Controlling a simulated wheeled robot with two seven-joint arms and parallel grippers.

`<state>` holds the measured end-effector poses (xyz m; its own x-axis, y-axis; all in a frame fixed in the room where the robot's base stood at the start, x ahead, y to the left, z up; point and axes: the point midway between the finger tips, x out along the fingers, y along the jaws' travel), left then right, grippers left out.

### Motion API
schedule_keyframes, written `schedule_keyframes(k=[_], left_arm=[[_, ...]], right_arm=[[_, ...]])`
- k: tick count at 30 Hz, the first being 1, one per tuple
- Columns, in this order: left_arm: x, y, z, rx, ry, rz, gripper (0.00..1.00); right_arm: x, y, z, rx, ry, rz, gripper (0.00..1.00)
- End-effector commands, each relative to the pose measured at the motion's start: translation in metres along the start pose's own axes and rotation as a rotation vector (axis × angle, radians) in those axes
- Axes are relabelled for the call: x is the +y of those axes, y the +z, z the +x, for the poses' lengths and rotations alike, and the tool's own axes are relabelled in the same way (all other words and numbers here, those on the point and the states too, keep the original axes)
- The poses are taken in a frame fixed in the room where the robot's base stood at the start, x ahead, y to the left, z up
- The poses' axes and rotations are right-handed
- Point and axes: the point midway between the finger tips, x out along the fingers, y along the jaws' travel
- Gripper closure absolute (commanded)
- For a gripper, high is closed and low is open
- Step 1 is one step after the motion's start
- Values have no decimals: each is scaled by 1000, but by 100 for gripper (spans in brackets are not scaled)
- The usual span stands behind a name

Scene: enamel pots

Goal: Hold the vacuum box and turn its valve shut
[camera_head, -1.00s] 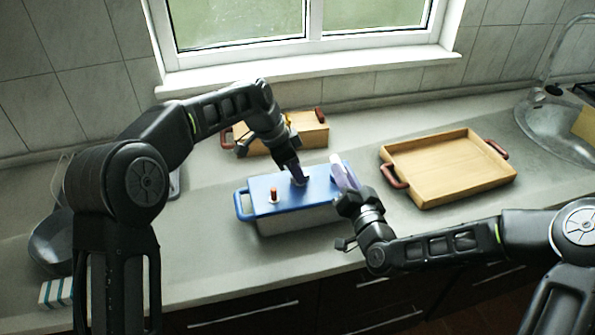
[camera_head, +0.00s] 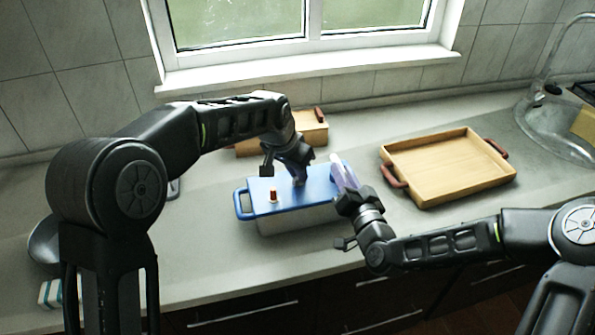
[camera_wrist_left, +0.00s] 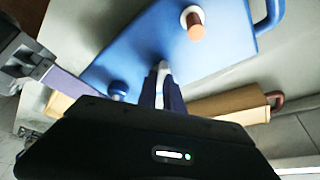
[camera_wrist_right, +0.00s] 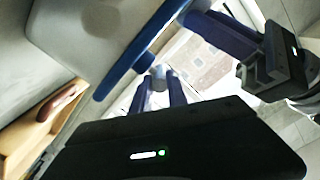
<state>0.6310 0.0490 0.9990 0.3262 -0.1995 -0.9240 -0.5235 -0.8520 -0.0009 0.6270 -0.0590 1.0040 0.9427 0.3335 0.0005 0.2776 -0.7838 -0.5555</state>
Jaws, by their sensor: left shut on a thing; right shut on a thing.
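The vacuum box has a blue lid (camera_head: 262,188) and a pale grey body (camera_head: 290,219), and stands on the counter. It also shows in the left wrist view (camera_wrist_left: 130,50). An orange-brown peg (camera_head: 273,195) on a white base stands on the lid's left part; it also shows in the left wrist view (camera_wrist_left: 194,24).
A wooden tray (camera_head: 450,170) with brown handles lies right of the box. A wooden box (camera_head: 312,132) stands behind, partly hidden by my left arm. A sink (camera_head: 550,130) is at the far right. Counter in front is clear.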

Motion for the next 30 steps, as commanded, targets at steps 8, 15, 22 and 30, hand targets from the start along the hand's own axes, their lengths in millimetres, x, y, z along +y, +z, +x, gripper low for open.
schedule_keyframes(k=[8,15,22,30], left_arm=[[3,-1,0,0,-101,-237,100],[4,-2,0,1,-189,-448,100],[4,-2,1,-1,-266,-636,100],[4,-2,1,-1,-325,-784,100]], right_arm=[[1,0,0,0,2,0,100],[1,0,0,0,2,0,100],[1,0,0,0,2,0,100],[1,0,0,0,2,0,100]])
